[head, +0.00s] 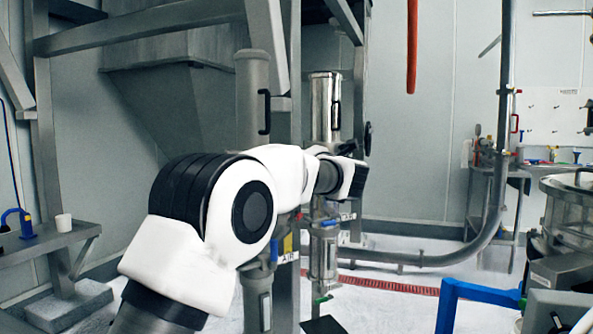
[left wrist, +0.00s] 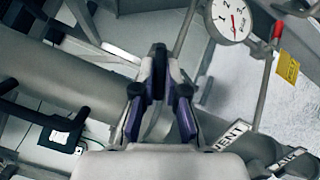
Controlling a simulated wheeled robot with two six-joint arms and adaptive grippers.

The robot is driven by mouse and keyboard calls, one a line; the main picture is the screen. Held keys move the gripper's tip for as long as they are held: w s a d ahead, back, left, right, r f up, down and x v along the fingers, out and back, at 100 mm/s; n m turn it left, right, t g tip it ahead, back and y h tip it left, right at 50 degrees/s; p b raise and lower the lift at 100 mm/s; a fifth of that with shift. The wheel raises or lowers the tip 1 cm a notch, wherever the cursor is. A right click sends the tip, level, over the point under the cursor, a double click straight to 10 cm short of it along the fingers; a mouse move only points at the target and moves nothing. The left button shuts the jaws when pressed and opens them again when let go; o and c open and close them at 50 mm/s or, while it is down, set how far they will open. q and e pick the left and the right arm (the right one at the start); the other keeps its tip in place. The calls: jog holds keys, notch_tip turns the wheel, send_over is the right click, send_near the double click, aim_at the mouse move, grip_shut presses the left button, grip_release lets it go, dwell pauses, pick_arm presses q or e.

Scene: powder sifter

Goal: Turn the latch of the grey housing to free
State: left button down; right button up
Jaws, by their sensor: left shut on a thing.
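My left arm reaches from the lower left of the head view to the pipework in the middle, and its wrist hides the gripper there. In the left wrist view my left gripper (left wrist: 158,62) has its fingers closed together on a small dark part, apparently the latch, mostly hidden between the fingertips. A grey cylindrical housing (left wrist: 75,75) lies behind and to the left of the fingers. In the head view a grey upright cylinder (head: 252,85) and a shiny steel one (head: 323,100) stand side by side, each with a black handle. My right gripper is not seen.
A dial gauge (left wrist: 232,18), a yellow tag (left wrist: 288,67) and a white vent label (left wrist: 232,135) are close to the left gripper. A steel frame post (head: 47,140) stands at the left. A blue bar (head: 480,292) and a steel vessel (head: 575,215) are at the right.

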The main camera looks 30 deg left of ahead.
pick_arm(q)
jog(key=shift+n+g+y+b, duration=0.4)
jog(key=shift+n+b, duration=0.85)
jog(key=shift+n, duration=1.2)
jog(key=shift+n+g+y+b, duration=0.4)
jog(key=shift+n+b, duration=0.8)
jog(key=shift+n, duration=1.3)
jog(key=shift+n+g+y+b, duration=0.35)
jog(key=shift+n+b, duration=0.9)
jog(key=shift+n, duration=1.2)
jog(key=shift+w, duration=0.1)
jog(key=c, duration=1.2)
grip_release()
jog(key=shift+f, duration=0.1)
jog(key=shift+d, duration=0.1)
jog(key=v, duration=1.1)
jog(key=shift+d+f, duration=0.15)
jog(key=shift+d, duration=0.2)
